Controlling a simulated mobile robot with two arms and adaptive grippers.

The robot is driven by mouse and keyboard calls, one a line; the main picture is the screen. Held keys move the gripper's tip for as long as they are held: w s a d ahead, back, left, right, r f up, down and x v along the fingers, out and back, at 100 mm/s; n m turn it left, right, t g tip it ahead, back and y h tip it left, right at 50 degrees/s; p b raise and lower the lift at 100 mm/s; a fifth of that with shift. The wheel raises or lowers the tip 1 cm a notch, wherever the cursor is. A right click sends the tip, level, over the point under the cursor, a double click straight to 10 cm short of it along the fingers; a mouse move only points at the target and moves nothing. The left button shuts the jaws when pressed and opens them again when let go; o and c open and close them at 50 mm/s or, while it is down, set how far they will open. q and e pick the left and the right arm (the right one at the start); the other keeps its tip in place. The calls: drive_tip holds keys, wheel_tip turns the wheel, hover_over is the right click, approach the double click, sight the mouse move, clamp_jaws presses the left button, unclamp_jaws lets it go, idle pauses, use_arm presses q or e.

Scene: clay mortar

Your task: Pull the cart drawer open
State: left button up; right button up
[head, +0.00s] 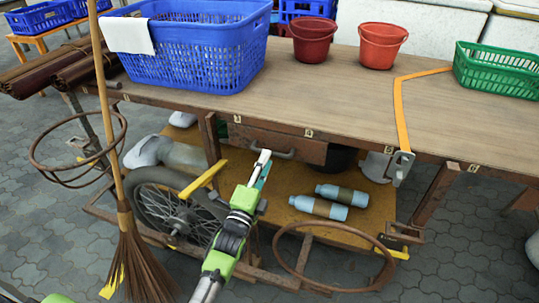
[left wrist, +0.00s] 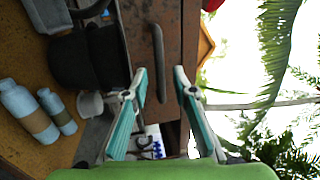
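The cart drawer (head: 250,137) is a worn brown wooden drawer under the cart's tabletop; its front looks about flush with the frame. Its dark metal handle (head: 284,154) is a bar on the front. My left gripper (head: 263,158) is open, its fingers at the left end of the handle in the head view. In the left wrist view the drawer front (left wrist: 177,30) fills the top middle. The handle (left wrist: 157,50) runs up and down between the two spread fingertips (left wrist: 160,69); I cannot tell whether they touch it. My right gripper is not in view.
The cart top (head: 340,95) carries a blue crate (head: 195,60), two red buckets and a green basket (head: 497,75). Two blue bottles (head: 330,200) lie on the lower shelf. A wheel (head: 165,210), a broom (head: 135,255) and a rusty hoop (head: 330,289) stand near the arm.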

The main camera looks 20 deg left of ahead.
use_arm(q)
drive_tip(key=shift+w+d+r+b, duration=0.1)
drive_tip(key=shift+w+r+b, duration=0.1)
drive_tip(key=shift+w, duration=0.85)
drive_tip(key=shift+w+r+b, duration=0.1)
drive_tip(key=shift+w+r, duration=0.1)
drive_tip(key=shift+w, duration=0.85)
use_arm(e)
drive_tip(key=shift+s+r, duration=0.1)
use_arm(q)
clamp_jaws()
drive_tip(key=shift+s, duration=0.15)
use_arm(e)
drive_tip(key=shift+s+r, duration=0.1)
